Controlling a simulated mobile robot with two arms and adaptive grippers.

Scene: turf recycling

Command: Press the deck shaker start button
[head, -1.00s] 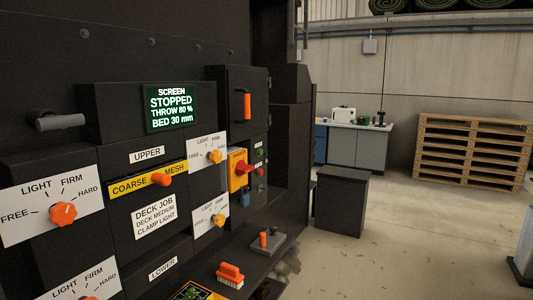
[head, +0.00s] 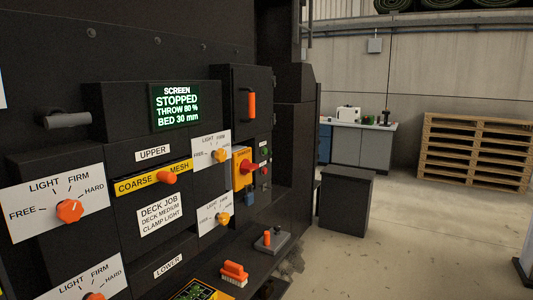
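The machine's control panel (head: 263,160) is at the middle of the head view, right of a red rotary switch (head: 244,167) on a yellow plate. It carries a green button (head: 265,151) at the top, with small round controls below it, one reddish (head: 264,170). The labels beside them are too small to read, so I cannot tell which is the shaker start button. The green-lit display (head: 174,107) reads SCREEN STOPPED, THROW 80 %, BED 30 mm. Neither of my grippers is in view.
Clamp dials (head: 69,211) and an orange COARSE MESH knob (head: 167,178) are on the machine front at left. A ledge below holds an orange brush (head: 234,270) and a grey block with an orange handle (head: 267,239).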

